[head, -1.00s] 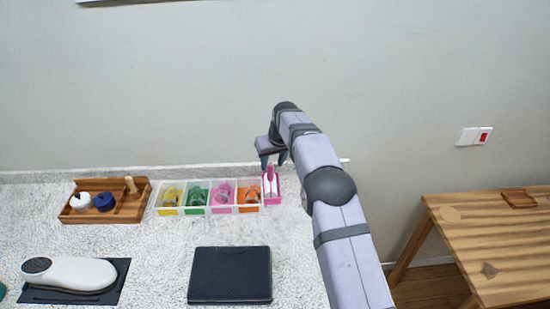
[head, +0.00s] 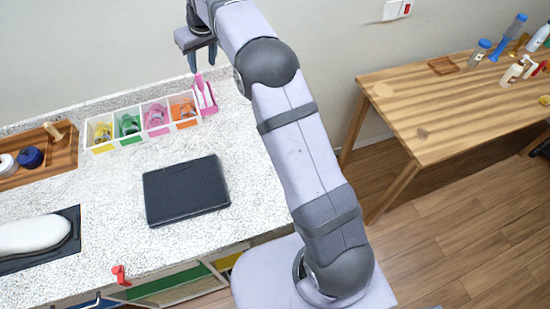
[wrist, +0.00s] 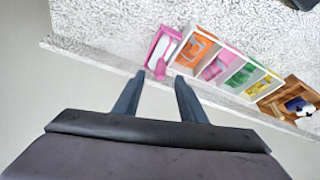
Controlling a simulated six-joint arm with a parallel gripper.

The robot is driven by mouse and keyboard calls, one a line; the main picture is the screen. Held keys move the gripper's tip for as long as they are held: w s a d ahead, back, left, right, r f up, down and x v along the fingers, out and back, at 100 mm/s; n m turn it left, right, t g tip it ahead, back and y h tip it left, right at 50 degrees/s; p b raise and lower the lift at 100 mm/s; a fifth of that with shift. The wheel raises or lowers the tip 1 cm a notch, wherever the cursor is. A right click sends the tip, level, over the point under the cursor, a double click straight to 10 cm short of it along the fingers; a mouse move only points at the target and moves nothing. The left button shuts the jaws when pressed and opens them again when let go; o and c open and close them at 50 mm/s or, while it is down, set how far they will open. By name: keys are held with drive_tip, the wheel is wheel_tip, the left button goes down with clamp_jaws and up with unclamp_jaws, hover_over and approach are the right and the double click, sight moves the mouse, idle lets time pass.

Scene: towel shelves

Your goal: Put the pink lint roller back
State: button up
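The pink lint roller (head: 200,86), with a white roll and pink handle, rests in a pink holder (head: 209,110) at the right end of the row of bins. In the wrist view the roller (wrist: 163,47) lies in the holder (wrist: 176,34), its pink handle pointing toward my fingers. My gripper (head: 203,58) is above and behind the holder, near the wall. In the wrist view my gripper (wrist: 159,79) is open, with a gap between its fingers and nothing held. The handle end appears between the fingertips, with no visible contact.
A white divided tray (head: 118,141) holds yellow, green, pink and orange items beside the holder. A dark flat case (head: 187,190) lies in front on the speckled counter. A wooden tray (head: 45,165) stands left. A wooden table (head: 450,95) with bottles is at right.

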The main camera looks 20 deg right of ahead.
drive_tip(key=s+d+f+m+g, duration=0.1)
drive_tip(key=s+d+f, duration=0.2)
drive_tip(key=s, duration=1)
drive_tip(key=s+d+f+m+g, duration=0.1)
drive_tip(key=s+d+f, duration=0.2)
drive_tip(key=s, duration=1.1)
drive_tip(key=s+d+f+m+g+h, duration=0.1)
drive_tip(key=s+d+f+g, duration=0.1)
drive_tip(key=s, duration=1.1)
drive_tip(key=shift+s+d+f, duration=0.3)
drive_tip(key=shift+d+f, duration=0.1)
drive_tip(key=shift+d, duration=0.25)
